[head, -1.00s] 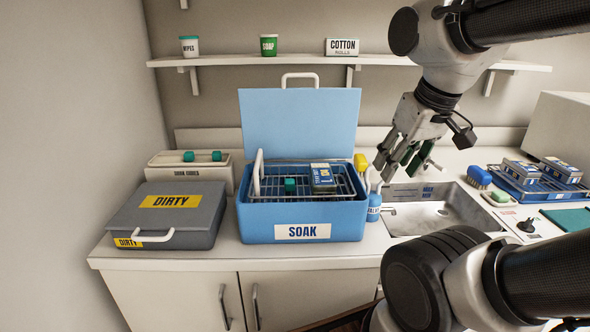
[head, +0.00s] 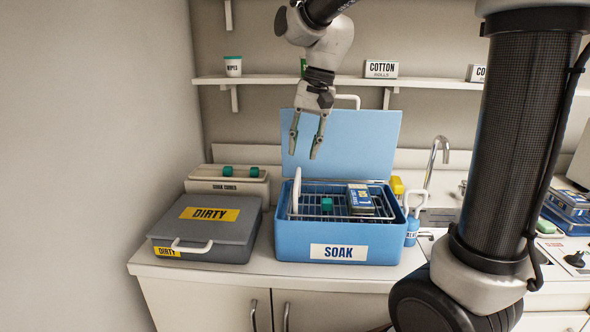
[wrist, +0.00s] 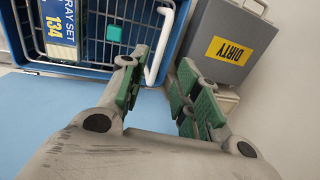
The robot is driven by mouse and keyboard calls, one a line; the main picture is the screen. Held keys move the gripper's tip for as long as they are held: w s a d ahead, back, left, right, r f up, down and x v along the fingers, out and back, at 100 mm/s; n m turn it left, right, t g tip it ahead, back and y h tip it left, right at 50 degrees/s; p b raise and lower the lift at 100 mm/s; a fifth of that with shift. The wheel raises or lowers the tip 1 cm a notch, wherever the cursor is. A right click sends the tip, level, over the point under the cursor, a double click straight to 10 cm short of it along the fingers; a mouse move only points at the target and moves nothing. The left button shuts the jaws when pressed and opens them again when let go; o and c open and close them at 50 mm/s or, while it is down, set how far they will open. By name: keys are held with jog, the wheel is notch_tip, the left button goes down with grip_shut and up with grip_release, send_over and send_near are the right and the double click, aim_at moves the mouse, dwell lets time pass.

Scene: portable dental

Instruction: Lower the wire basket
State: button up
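The wire basket (head: 334,214) sits near the top of the blue SOAK tub (head: 290,242), whose lid (head: 360,140) stands open behind it. The basket's white handle (head: 297,190) stands upright at its left end. A tray set box (head: 360,199) and a small green block (head: 327,204) are in the basket. My gripper (head: 303,150) is open and empty, pointing down above the tub, in front of the lid and higher than the handle. In the wrist view the white handle (wrist: 159,47) lies beyond the open fingers (wrist: 160,95), apart from them.
A grey DIRTY case (head: 205,232) stands left of the tub, with a soak tubes box (head: 240,182) behind it. A blue bottle (head: 412,232) and a yellow item (head: 396,186) stand close at the tub's right. A shelf (head: 440,83) runs above.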

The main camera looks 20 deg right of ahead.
aim_at(298, 176)
jog(key=f, duration=0.4)
jog(key=a+f, duration=0.1)
jog(key=f, duration=0.1)
jog(key=shift+w+f, duration=0.25)
jog(key=shift+c, duration=0.5)
grip_shut()
